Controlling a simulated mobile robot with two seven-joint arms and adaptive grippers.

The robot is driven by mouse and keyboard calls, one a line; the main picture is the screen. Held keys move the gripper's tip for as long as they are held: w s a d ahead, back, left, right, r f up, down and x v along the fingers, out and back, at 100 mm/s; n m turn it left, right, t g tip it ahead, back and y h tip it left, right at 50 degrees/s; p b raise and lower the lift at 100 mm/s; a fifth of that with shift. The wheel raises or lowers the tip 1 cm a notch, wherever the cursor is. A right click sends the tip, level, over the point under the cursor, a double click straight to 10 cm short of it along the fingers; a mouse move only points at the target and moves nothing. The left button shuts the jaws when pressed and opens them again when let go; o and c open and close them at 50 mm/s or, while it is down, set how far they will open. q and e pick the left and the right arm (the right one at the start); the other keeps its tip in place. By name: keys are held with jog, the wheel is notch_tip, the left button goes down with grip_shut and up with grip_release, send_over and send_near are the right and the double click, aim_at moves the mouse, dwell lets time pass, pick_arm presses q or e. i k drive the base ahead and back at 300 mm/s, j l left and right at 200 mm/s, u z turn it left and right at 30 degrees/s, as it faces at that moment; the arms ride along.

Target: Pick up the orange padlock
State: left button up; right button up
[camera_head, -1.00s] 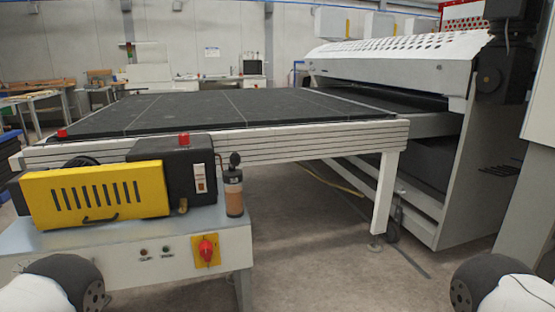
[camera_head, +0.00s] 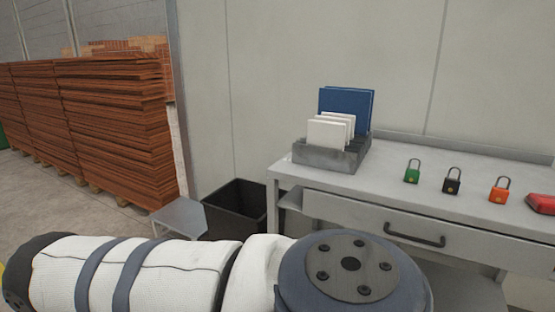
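The orange padlock (camera_head: 499,190) stands upright with its shackle up on the grey desk (camera_head: 330,184), toward the right of the view. A black padlock (camera_head: 452,181) and a green padlock (camera_head: 411,172) stand in a row to its left. A red object (camera_head: 541,203) lies to its right, cut by the picture edge. One of my arms crosses the bottom of the view, below and in front of the desk. Neither gripper shows.
A grey holder (camera_head: 330,155) with white cards and a blue book (camera_head: 346,103) stands at the desk's back left. The desk has a drawer with a dark handle (camera_head: 414,238). A black bin (camera_head: 236,208) and stacked brown boards (camera_head: 115,125) are at left.

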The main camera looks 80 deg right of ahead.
aim_at(498, 195)
jog(key=z, duration=4)
